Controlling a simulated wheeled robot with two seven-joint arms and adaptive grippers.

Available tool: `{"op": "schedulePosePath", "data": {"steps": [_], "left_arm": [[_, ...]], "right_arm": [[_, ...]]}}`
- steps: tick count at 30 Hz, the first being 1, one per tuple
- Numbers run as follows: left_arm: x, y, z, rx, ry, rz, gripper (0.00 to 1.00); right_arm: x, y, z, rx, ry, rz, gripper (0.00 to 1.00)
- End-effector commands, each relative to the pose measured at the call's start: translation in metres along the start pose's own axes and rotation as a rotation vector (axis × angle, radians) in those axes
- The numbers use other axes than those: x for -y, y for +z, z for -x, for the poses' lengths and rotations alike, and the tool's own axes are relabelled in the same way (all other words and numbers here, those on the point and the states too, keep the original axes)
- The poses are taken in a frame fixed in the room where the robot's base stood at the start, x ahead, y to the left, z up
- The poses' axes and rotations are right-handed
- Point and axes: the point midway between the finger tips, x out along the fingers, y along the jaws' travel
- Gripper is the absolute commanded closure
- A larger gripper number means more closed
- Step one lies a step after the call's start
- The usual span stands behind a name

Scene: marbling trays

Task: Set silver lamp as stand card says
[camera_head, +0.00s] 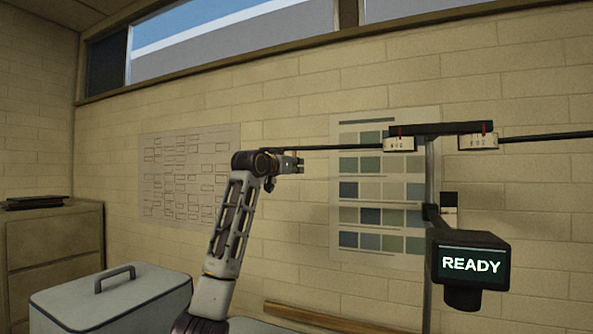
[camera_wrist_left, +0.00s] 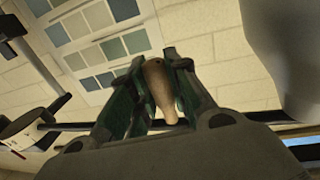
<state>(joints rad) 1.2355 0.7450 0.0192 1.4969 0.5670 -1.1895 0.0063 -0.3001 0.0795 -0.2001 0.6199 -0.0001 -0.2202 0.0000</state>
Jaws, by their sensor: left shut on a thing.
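A dark stand (camera_head: 430,180) rises at the right, with a black crossbar (camera_head: 440,129) on top. A thin dark rod (camera_head: 330,148) runs left from it and another (camera_head: 550,136) runs right. Two pale cards hang under the crossbar, a left card (camera_head: 400,144) and a right card (camera_head: 478,142); their marks are too small to read. My left gripper (camera_head: 298,164) is just below the left rod. In the left wrist view its fingers (camera_wrist_left: 163,88) are shut on a tan, rounded knob (camera_wrist_left: 157,75). I cannot make out a silver lamp. My right gripper is out of view.
A dark box with a screen reading READY (camera_head: 470,264) is on the stand's lower part. A lidded grey bin (camera_head: 110,300) and a cabinet (camera_head: 50,250) stand at the left. A swatch chart (camera_head: 350,215) hangs on the brick wall behind.

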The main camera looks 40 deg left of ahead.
Motion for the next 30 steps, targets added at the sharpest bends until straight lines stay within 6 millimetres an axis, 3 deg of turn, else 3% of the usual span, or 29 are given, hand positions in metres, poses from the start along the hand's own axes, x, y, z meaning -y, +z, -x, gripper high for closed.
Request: {"op": "schedulePosePath", "data": {"steps": [15,30], "left_arm": [[-0.019,0.001,0.065,-0.005,-0.19,-0.002,1.0],[-0.051,0.0,0.123,-0.003,-0.185,-0.001,1.0]], "right_arm": [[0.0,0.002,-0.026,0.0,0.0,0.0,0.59],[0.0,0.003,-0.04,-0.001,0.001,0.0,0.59]]}}
